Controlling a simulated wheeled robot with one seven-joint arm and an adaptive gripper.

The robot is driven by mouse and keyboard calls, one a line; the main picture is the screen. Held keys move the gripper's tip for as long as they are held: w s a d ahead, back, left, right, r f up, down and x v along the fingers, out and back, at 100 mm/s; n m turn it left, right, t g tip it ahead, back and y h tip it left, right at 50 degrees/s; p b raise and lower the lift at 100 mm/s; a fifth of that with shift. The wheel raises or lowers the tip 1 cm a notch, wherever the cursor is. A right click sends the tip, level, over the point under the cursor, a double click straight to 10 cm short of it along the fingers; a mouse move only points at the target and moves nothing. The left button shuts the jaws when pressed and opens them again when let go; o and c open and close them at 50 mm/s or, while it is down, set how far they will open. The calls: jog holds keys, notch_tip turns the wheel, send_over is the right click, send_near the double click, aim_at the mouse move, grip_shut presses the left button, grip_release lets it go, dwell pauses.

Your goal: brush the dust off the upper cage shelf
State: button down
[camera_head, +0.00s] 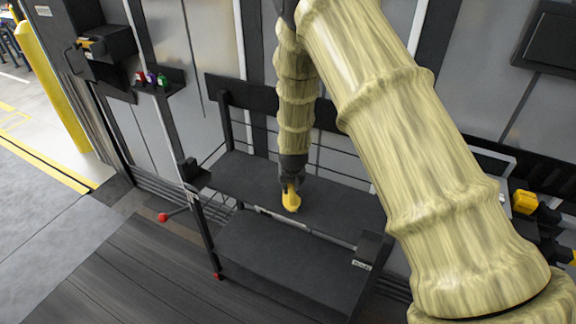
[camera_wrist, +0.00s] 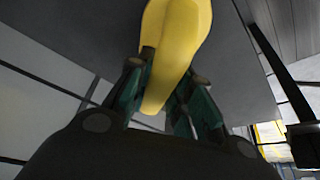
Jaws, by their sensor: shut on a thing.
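The cage (camera_head: 223,135) stands against the wall with a dark upper shelf (camera_head: 245,177) and a lower shelf (camera_head: 275,262). In the wrist view the yellow tool (camera_wrist: 176,45) sits between the green fingers of my gripper (camera_wrist: 168,78), in front of a flat grey surface. I cannot tell whether the tool touches the shelf. No dust can be made out on the shelf.
A small wall ledge (camera_head: 160,83) at upper left holds several small coloured items. A yellow post (camera_head: 52,85) stands farther left. A red ball-ended part (camera_head: 163,217) sticks out left of the cage. A yellow item (camera_head: 525,202) is at right. The floor (camera_head: 110,265) at front left is clear.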

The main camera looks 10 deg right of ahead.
notch_tip(320, 180, up, 2)
jog(key=shift+w+d+r, duration=0.1)
jog(key=shift+p+v, duration=0.7)
jog(key=shift+v, duration=0.15)
jog(key=shift+w+r+p, duration=0.2)
jog(key=shift+r+p, duration=0.5)
jog(key=shift+r, duration=0.25)
jog(key=shift+s+r+p, duration=0.1)
jog(key=shift+r+p, duration=0.5)
jog(key=shift+r, duration=0.6)
